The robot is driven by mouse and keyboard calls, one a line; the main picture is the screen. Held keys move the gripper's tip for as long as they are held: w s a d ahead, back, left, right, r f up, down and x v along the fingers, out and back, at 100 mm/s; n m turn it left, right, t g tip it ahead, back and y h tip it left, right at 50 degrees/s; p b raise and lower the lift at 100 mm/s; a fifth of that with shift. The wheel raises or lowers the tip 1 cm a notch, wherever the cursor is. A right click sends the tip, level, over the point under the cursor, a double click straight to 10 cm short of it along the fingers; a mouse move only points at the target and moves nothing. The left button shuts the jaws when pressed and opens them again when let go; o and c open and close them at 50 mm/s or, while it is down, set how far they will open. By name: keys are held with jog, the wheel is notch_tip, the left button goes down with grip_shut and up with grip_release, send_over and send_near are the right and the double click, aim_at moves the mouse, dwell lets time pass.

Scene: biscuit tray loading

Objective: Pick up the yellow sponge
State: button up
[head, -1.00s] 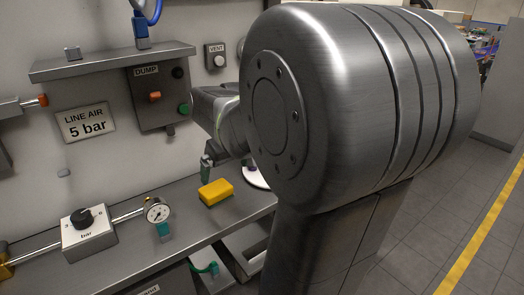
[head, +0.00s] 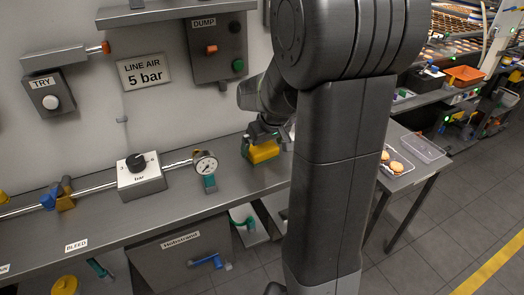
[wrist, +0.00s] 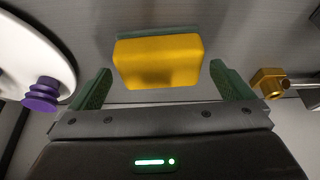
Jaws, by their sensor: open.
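The yellow sponge (head: 264,152) lies on the grey metal bench (head: 100,226) to the right of the pressure gauge. My gripper (head: 263,136) is right at it in the head view, partly hidden by my own arm. In the wrist view the sponge (wrist: 158,62) lies ahead between the two green finger pads of my open gripper (wrist: 161,82). A gap shows on each side, and neither pad appears to touch it. A green strip shows along the sponge's far edge.
A round gauge (head: 205,163) and a regulator box (head: 141,176) stand left of the sponge. A white rounded thing with a purple bellows cup (wrist: 41,94) is close on the left in the wrist view. A brass fitting (wrist: 269,83) is on the right.

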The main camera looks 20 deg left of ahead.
aim_at(262, 147)
jog(key=shift+x, duration=1.25)
jog(key=c, duration=0.9)
notch_tip(262, 147, up, 10)
jog(key=shift+r, duration=0.1)
jog(key=o, duration=0.3)
jog(key=shift+c, duration=1.1)
jog(key=shift+s+d, duration=0.1)
jog(key=shift+d, duration=0.05)
